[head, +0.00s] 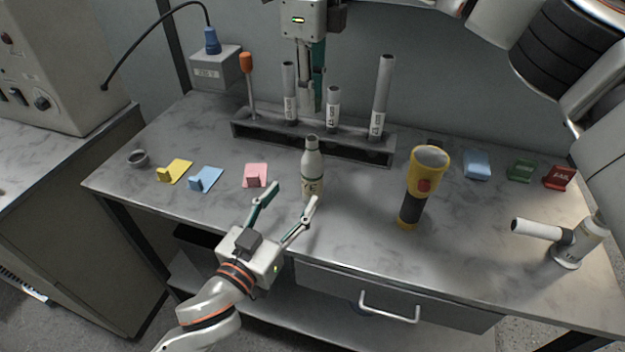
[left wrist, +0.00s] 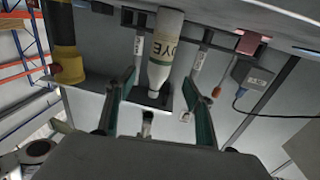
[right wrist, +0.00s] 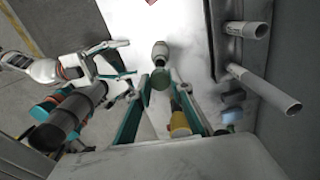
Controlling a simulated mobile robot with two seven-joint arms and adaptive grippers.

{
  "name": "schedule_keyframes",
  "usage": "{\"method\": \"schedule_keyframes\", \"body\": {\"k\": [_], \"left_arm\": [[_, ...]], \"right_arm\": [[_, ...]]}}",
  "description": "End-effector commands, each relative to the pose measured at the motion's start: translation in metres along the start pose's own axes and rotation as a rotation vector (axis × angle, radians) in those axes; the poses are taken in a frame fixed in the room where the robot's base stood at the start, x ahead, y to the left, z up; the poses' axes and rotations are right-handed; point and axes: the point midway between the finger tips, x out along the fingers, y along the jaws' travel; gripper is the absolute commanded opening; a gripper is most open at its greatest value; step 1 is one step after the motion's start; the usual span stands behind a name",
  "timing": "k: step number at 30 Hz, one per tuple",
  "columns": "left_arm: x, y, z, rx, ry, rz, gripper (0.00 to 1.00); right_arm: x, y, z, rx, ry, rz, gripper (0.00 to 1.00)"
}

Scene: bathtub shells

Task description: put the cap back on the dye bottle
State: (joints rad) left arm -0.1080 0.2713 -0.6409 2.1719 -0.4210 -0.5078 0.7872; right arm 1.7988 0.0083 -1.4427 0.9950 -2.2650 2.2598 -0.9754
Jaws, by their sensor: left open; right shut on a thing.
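The dye bottle (head: 312,172) stands upright on the bench, pale with a "DYE" label, its neck pointing up. It also shows in the left wrist view (left wrist: 163,50). My left gripper (head: 291,192) is open and empty, in front of and below the bottle, its fingers apart and not around it. My right gripper (head: 311,110) is above the bottle, pointing down. In the right wrist view, its fingers are closed on a small dark green round piece (right wrist: 160,79), apparently the cap, in line with the bottle (right wrist: 160,50). I cannot tell whether cap and neck touch.
Behind the bottle is a grey rack (head: 265,137) with white tubes and an orange-handled tool (head: 247,62). A yellow flashlight (head: 427,170) stands to the right. Small yellow (head: 178,170), blue (head: 206,178) and pink (head: 256,174) pieces lie left. A white tube-like tool (head: 540,231) is far right.

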Motion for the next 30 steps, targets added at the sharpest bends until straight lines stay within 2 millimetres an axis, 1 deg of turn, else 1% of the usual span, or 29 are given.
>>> {"method": "schedule_keyframes", "body": {"k": [12, 18, 24, 30], "left_arm": [[0.071, 0.000, -0.001, 0.002, 0.002, -0.001, 0.53], [0.098, 0.000, -0.001, 0.002, 0.001, 0.000, 0.53], [0.109, 0.000, -0.001, 0.000, 0.001, 0.000, 0.53], [0.110, 0.000, -0.001, 0.000, 0.000, 0.000, 0.53]], "right_arm": [[0.000, 0.000, 0.000, 0.000, 0.000, 0.000, 0.14], [0.000, 0.000, 0.000, 0.000, 0.000, 0.000, 0.14], [0.000, 0.000, 0.000, 0.000, 0.000, 0.000, 0.14], [0.000, 0.000, 0.000, 0.000, 0.000, 0.000, 0.14]]}}
